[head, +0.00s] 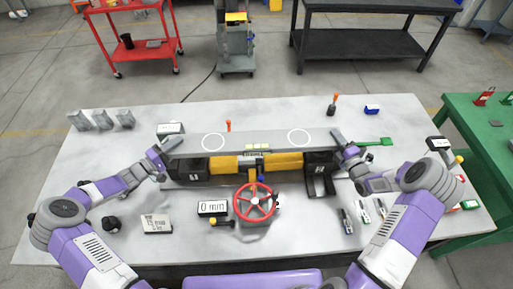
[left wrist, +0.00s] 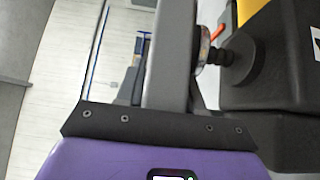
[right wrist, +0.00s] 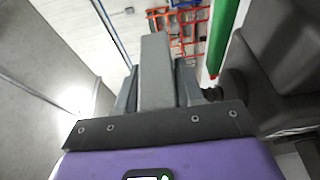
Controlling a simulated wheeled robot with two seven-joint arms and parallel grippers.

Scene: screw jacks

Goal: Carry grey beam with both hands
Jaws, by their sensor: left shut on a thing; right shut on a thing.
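The grey beam (head: 255,142) lies level across the middle of the table, with two white circles on its top face. It runs above the black blocks and the yellow bar of the jack stand. My left gripper (head: 162,156) is shut on the beam's left end; the beam end (left wrist: 172,60) also shows in the left wrist view. My right gripper (head: 345,150) is shut on its right end, and the beam (right wrist: 156,75) shows between the fingers in the right wrist view. Whether the beam touches the blocks below is hidden.
A red handwheel (head: 255,202) stands in front of the beam beside a "0 mm" display (head: 213,208). Black blocks (head: 320,183) flank the yellow bar (head: 285,162). Several tools (head: 364,212) lie front right. Grey blocks (head: 102,119) stand back left. A green table (head: 485,150) adjoins right.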

